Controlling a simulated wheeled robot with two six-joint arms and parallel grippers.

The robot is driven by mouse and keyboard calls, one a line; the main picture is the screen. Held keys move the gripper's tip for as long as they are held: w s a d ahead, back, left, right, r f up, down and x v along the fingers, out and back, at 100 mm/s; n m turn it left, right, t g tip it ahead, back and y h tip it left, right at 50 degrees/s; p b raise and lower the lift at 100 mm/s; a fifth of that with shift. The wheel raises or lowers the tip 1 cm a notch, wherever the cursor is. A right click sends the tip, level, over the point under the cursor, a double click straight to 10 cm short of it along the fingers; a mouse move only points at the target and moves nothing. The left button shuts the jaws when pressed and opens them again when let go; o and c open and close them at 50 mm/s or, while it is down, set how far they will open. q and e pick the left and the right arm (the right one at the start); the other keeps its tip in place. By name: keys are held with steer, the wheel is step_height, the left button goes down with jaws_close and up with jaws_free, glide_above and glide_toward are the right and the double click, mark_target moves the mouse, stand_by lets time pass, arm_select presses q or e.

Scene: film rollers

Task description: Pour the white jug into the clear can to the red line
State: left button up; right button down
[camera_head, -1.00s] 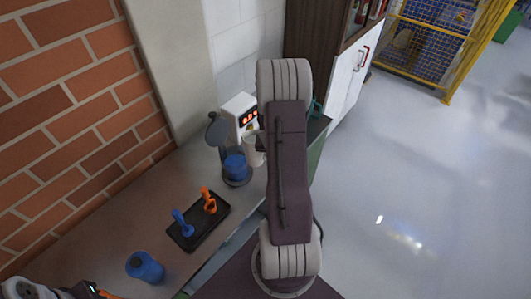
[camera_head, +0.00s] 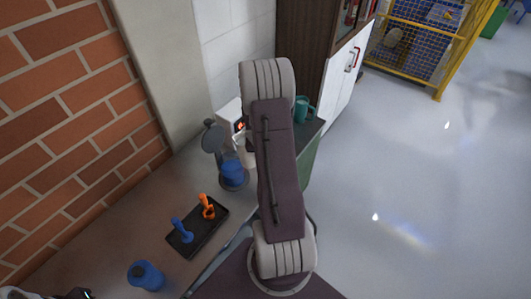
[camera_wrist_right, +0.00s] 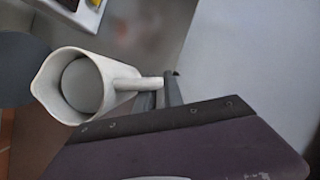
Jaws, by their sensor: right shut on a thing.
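The white jug (camera_wrist_right: 45,82) is in my right gripper, with its mouth facing the right wrist camera and a round pale surface inside. My right gripper (camera_wrist_right: 160,92) is shut on the jug's handle. In the head view a part of the jug (camera_head: 247,152) shows at the left of my right arm, which hides the gripper there. A blue container (camera_head: 232,174) with a raised grey disc stands just below the jug in that view. I cannot make out a clear can or red line. Part of my left gripper (camera_head: 76,294) shows at the bottom left edge; its fingers are unclear.
A white device (camera_head: 230,114) with a lit orange display stands behind the jug. A teal can (camera_head: 303,108) stands at the bench's far end. A black tray (camera_head: 216,229) holds a blue and an orange tool. A blue jar (camera_head: 145,276) stands nearer. A brick wall borders the left.

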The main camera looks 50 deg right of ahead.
steer(key=shift+r, duration=0.3)
steer(key=shift+s+d+r+g+p, duration=0.15)
steer(key=shift+s+r+g+p, duration=0.2)
steer(key=shift+p, duration=0.35)
steer(key=shift+r+g+h+p, duration=0.3)
steer(key=shift+r+p, duration=0.25)
steer(key=shift+p, duration=0.15)
step_height(320, 180, up, 7)
steer(key=n+g+h+p, duration=0.1)
steer(key=g+h+p, duration=0.1)
steer(key=g+p, duration=0.2)
steer(key=p, duration=0.3)
steer(key=shift+f+g+h, duration=0.15)
steer(key=shift+g+h, duration=0.2)
steer(key=shift+h, duration=0.05)
steer(key=shift+w+a+r+n+g+p, duration=0.1)
steer(key=shift+a+r+n+g+p, duration=0.15)
steer(key=shift+r+p, duration=0.3)
stand_by(1.2)
steer(key=shift+w+a+r+g+h+p, duration=0.1)
steer(key=shift+w+r+g+h+p, duration=0.1)
steer(key=shift+r+g+h+p, duration=0.25)
stand_by(1.2)
steer(key=shift+w+f+b, duration=0.1)
steer(key=shift+f+b, duration=0.4)
stand_by(1.0)
